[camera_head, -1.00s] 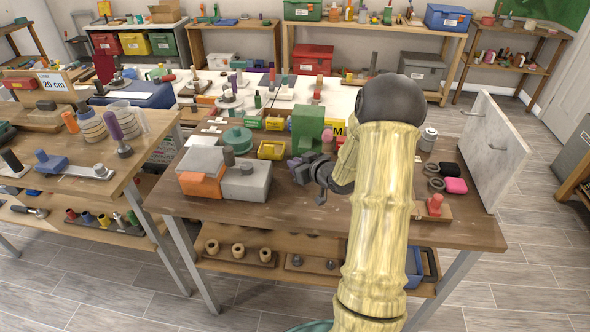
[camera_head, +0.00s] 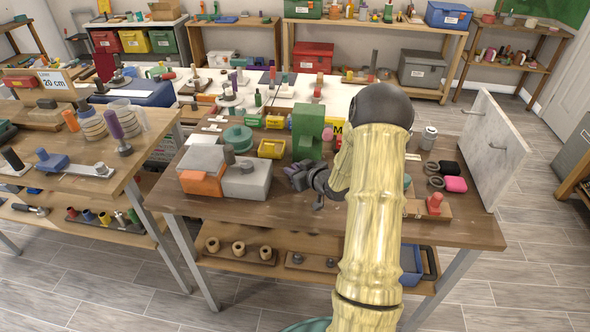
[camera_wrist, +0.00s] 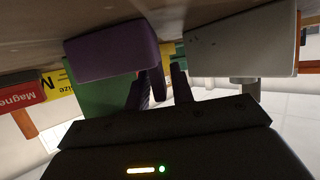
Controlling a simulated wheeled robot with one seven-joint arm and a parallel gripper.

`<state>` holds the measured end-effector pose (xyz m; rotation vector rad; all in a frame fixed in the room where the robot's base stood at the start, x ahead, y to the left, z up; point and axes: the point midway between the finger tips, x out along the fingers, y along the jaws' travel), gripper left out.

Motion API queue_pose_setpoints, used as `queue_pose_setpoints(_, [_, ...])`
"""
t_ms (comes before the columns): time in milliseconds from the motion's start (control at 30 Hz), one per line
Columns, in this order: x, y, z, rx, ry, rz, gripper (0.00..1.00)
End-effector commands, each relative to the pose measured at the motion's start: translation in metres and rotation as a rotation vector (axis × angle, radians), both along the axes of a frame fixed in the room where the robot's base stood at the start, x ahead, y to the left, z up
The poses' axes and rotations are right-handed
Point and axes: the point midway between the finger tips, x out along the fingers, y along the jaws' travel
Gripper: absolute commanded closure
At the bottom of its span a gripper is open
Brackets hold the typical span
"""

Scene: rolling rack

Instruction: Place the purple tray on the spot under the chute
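The purple tray (camera_wrist: 110,50) looks like a rounded purple block, large in the upper left of the wrist view, close to my fingers. In the head view it is not clearly visible around my gripper. My gripper (camera_head: 305,180) is low over the workbench, right of the grey box and in front of a tall green block (camera_head: 308,130). In the wrist view two dark fingers (camera_wrist: 163,88) show with a narrow gap. Whether they hold anything is unclear. The green block (camera_wrist: 95,90) is behind the purple tray there. I cannot identify the chute or the spot under it.
A grey and orange box group (camera_head: 245,182) stands left of my gripper. A yellow bin (camera_head: 271,149) is behind. At right are a pink block (camera_head: 455,184), a red knob (camera_head: 434,203) and a pale upright panel (camera_head: 490,145). The front strip of the workbench (camera_head: 270,222) is clear.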

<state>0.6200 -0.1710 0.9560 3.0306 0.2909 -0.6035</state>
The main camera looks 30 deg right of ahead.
Motion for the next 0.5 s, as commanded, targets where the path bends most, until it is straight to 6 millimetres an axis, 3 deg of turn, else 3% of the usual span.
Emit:
queue_pose_setpoints(400, [0.0, -0.0001, 0.0042, 0.0, 0.0, 0.0, 0.68])
queue_pose_setpoints(500, [-0.0076, -0.0026, 0.0062, -0.001, 0.0, -0.002, 0.68])
